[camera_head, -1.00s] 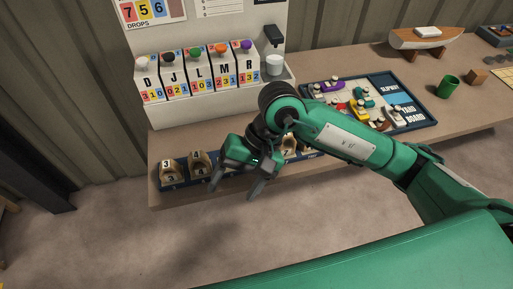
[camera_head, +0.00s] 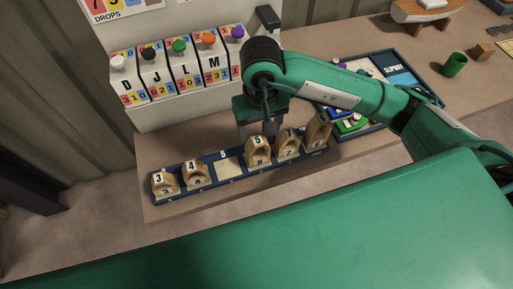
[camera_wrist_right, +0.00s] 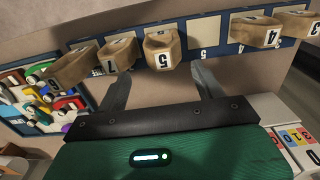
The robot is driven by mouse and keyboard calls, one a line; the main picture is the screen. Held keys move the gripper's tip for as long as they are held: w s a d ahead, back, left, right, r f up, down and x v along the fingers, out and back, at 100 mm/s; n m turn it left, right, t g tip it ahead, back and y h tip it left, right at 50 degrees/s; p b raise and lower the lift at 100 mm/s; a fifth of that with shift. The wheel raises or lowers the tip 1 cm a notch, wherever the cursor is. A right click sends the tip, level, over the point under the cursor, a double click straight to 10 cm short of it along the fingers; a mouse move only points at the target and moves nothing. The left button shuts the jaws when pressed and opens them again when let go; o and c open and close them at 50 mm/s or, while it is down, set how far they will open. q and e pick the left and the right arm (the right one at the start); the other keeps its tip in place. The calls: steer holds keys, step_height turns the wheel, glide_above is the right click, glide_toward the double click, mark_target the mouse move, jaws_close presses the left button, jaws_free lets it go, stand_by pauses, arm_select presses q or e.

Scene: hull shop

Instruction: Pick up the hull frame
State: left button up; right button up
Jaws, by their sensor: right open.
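Several tan wooden hull frames stand in a dark blue rack (camera_head: 210,186) along the front of the bench. One hull frame (camera_head: 257,152), whose number looks like 5, stands right of an empty pale slot (camera_head: 229,166) labelled 5. My right gripper (camera_head: 254,126) points down just behind that frame, partly hidden by its own arm. In the right wrist view, the gripper (camera_wrist_right: 162,84) is open and empty. The same frame (camera_wrist_right: 163,50) shows beyond and between its spread fingers, with no clear contact. My left gripper is not in view.
Frames 3 (camera_head: 164,184) and 4 (camera_head: 196,174) stand at the left. Frames 7 (camera_head: 288,144) and another (camera_head: 318,131) stand close at the right. A white dispenser (camera_head: 180,110) is behind; a yard board (camera_head: 398,72) lies at the right.

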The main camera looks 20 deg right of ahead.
mark_target(259, 141)
step_height(259, 141, down, 4)
steer(key=shift+f+p, duration=0.25)
steer(key=shift+p, duration=0.15)
steer(key=shift+f, duration=0.7)
steer(key=shift+f+p, duration=0.25)
steer(key=shift+p, duration=0.1)
steer(key=shift+a+f+p, duration=0.1)
steer(key=shift+f+p, duration=0.2)
steer(key=shift+f, duration=0.1)
step_height(259, 141, down, 3)
steer(key=shift+w+a+r+p, duration=0.1)
steer(key=shift+w+p, duration=0.05)
steer(key=shift+p, duration=0.4)
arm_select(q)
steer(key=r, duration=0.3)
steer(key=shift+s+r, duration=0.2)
arm_select(e)
steer(key=shift+f, duration=0.5)
steer(key=c, duration=0.8)
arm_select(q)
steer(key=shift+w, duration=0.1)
